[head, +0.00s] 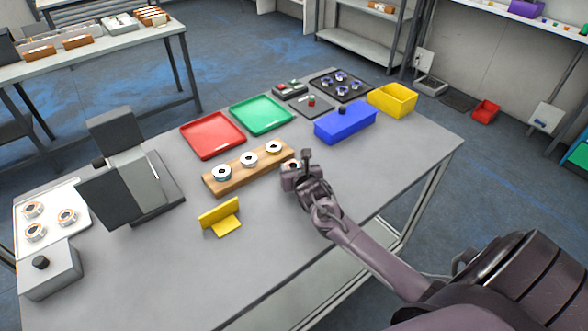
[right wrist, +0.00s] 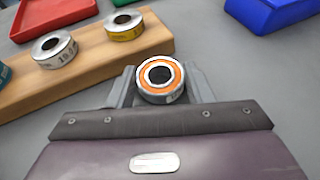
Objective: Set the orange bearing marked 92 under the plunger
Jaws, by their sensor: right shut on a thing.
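My right gripper (head: 303,172) is shut on a bearing with an orange ring (right wrist: 160,75), held face up between its fingers in the right wrist view. The number on its side cannot be read. In the head view the gripper is just off the right end of a wooden block (head: 222,186) and largely hides the bearing. Several other bearings stand on the block, among them a silver one (right wrist: 54,49) and a yellow-sided one (right wrist: 124,25). I cannot tell for certain which device has the plunger. My left gripper is not in view.
A yellow stand (head: 222,216) is in front of the block. Red (head: 212,137) and green (head: 262,115) trays lie behind it. A blue box (head: 345,124) and a yellow bin (head: 392,98) are at the right. A dark upright device (head: 118,197) and a black-knobbed grey box (head: 50,280) are at the left.

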